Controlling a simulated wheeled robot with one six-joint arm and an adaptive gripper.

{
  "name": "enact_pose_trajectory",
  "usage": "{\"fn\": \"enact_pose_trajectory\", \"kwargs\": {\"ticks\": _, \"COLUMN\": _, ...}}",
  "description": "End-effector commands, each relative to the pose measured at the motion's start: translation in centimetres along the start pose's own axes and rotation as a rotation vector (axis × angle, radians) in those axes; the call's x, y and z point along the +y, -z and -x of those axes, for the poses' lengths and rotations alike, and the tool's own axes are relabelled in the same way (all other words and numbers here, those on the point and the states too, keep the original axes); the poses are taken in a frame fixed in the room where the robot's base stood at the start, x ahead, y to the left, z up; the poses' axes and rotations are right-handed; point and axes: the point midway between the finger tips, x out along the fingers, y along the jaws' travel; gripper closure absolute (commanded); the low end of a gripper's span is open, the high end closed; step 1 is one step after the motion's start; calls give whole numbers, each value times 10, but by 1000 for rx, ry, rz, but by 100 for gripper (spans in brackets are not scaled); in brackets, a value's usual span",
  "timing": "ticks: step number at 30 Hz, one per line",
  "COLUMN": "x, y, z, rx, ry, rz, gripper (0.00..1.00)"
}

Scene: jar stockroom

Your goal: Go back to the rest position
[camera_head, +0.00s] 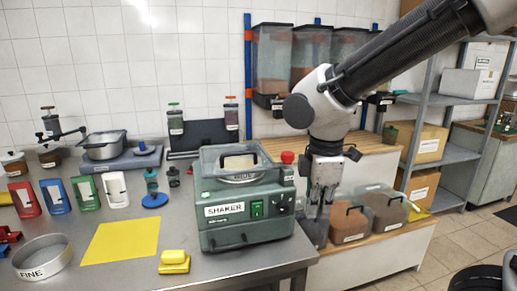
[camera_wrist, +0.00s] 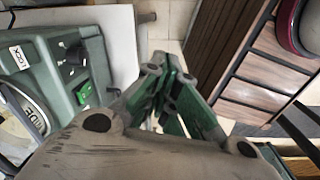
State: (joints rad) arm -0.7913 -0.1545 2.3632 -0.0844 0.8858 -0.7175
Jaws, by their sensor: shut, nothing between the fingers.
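My gripper (camera_head: 319,207) points downward at the right end of the steel bench, just right of the green shaker (camera_head: 245,231). In the wrist view my gripper (camera_wrist: 165,68) has its fingers together and nothing between them. The shaker's control side (camera_wrist: 85,70) shows at the left of the wrist view. In the head view my arm reaches in from the upper right. I cannot tell whether the fingers touch anything beside the shaker.
Clear bins of brown material (camera_head: 349,223) stand close right of my gripper. A sieve (camera_head: 42,258), a yellow mat (camera_head: 121,242) and a yellow block (camera_head: 174,262) lie on the bench. Shelving (camera_head: 449,98) stands at the right. Open floor shows at the lower right.

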Motion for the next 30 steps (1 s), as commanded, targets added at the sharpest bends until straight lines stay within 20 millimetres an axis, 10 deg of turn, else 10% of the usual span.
{"fn": "enact_pose_trajectory", "kwargs": {"ticks": 6, "x": -30, "y": -131, "z": 36, "rx": 97, "ry": -31, "rz": -1057, "gripper": 100}}
{"fn": "enact_pose_trajectory", "kwargs": {"ticks": 12, "x": -63, "y": -204, "z": 58, "rx": 207, "ry": -139, "rz": -1418, "gripper": 100}}
{"fn": "enact_pose_trajectory", "kwargs": {"ticks": 30, "x": -74, "y": -236, "z": 72, "rx": 242, "ry": -220, "rz": -1555, "gripper": 100}}
